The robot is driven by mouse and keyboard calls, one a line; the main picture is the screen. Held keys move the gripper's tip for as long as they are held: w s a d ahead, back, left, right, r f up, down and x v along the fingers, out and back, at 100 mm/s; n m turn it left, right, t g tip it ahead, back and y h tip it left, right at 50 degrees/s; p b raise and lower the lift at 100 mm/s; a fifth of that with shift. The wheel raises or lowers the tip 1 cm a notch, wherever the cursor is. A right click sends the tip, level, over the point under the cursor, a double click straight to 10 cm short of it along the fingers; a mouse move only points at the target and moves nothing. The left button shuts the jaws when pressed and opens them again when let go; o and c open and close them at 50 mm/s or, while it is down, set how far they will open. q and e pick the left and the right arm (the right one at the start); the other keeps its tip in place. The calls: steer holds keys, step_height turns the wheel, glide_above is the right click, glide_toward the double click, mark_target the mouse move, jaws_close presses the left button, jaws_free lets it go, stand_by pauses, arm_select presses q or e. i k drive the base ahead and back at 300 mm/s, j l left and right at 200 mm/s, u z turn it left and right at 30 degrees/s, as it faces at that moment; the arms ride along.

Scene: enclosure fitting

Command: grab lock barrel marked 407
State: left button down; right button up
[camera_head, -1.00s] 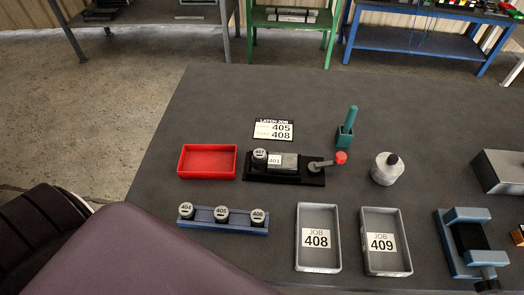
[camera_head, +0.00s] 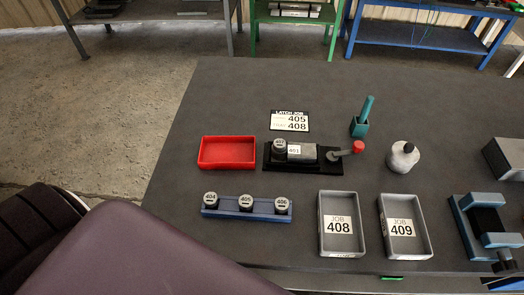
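The lock barrel marked 407 (camera_head: 279,147) is a dark round piece with a pale top label. It sits at the left end of a black fixture (camera_head: 275,165), against a grey block labelled 401 (camera_head: 303,152). Its number is hard to read now but was legible in the earlier frame. Barrels 404 (camera_head: 210,198), 405 (camera_head: 246,201) and 406 (camera_head: 282,204) stand in a blue rack (camera_head: 230,214) in front. Neither gripper is in view. A dark purple part, probably mine, covers the lower left.
A red tray (camera_head: 227,153) lies left of the fixture. Grey trays marked JOB 408 (camera_head: 341,225) and JOB 409 (camera_head: 402,229) lie to the front right.

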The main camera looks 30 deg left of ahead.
mark_target(279, 145)
steer(key=k+j, duration=0.65)
steer(key=j, duration=0.25)
